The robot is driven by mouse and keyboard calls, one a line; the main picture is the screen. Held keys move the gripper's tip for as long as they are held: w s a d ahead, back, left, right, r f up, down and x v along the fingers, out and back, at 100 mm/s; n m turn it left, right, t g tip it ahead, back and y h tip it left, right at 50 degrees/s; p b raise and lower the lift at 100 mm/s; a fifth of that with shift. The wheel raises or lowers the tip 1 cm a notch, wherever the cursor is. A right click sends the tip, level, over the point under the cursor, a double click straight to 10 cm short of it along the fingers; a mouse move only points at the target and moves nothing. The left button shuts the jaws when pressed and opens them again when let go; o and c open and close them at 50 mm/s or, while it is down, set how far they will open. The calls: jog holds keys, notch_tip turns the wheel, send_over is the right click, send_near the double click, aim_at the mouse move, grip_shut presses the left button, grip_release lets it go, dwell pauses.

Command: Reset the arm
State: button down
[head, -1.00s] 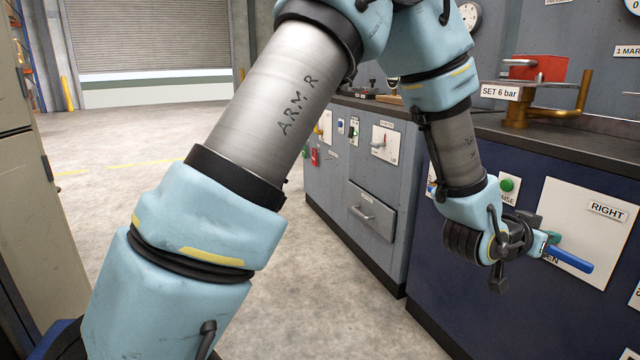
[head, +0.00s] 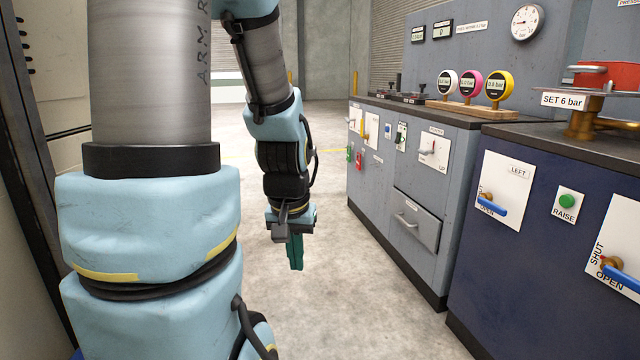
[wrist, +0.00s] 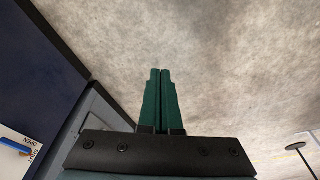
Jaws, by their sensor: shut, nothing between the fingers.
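My gripper (head: 297,268) hangs from my arm over the open floor, left of the cabinets in the head view. Its green fingers point down. In the wrist view the two fingers (wrist: 160,72) lie side by side, shut with nothing between them. They touch nothing, and bare concrete floor is behind them. My arm is folded close on the left of the head view, with its forearm hanging down.
A dark blue cabinet (head: 525,262) stands at right with a LEFT panel (head: 507,188), a blue-handled valve (head: 490,206) and a green RAISE button (head: 567,201). A grey cabinet (head: 375,180) with a drawer (head: 415,222) is behind it. The floor (head: 350,300) between is clear.

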jog(key=w+p+v, duration=0.1)
jog(key=p+v, duration=1.2)
jog(key=w+a+p+v, duration=0.1)
jog(key=w+p+v, duration=0.1)
jog(key=p+v, duration=1.2)
jog(key=shift+w+r+n+g, duration=0.3)
jog(key=shift+n+g, duration=0.1)
